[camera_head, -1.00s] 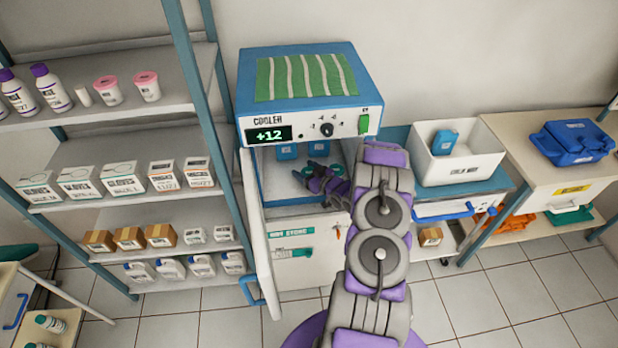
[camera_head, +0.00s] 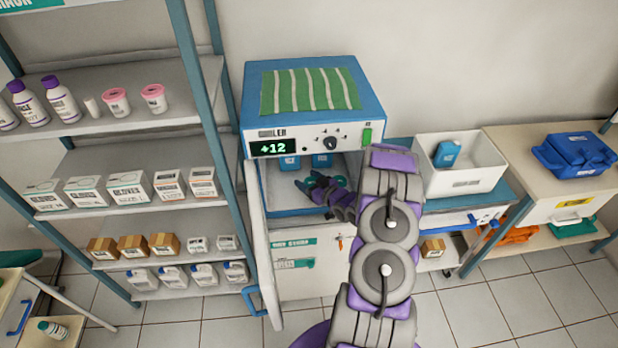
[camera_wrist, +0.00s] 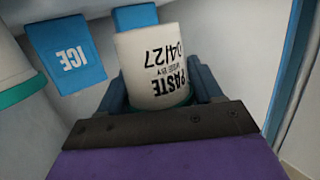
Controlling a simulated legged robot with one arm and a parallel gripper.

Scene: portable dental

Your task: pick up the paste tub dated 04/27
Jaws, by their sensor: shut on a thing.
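The paste tub (camera_wrist: 157,62) is white with a teal rim and printed "PASTE" and "04/27", seen upside down in the wrist view. My gripper (camera_wrist: 160,98) is shut on it, with a dark finger on each side. In the head view my gripper (camera_head: 322,188) is inside the open cooler (camera_head: 312,105), whose display reads +12. The tub is mostly hidden there behind my gripper. A second white tub with a teal rim (camera_wrist: 22,85) stands at the left edge of the wrist view; its label is out of sight.
Blue ice packs (camera_wrist: 65,55) stand behind the tub. The cooler's wall (camera_wrist: 265,45) is close on the right. The cooler's open door (camera_head: 262,240) stands at the left, beside a stocked shelf (camera_head: 130,115). A white bin (camera_head: 478,170) with a blue pack is at right.

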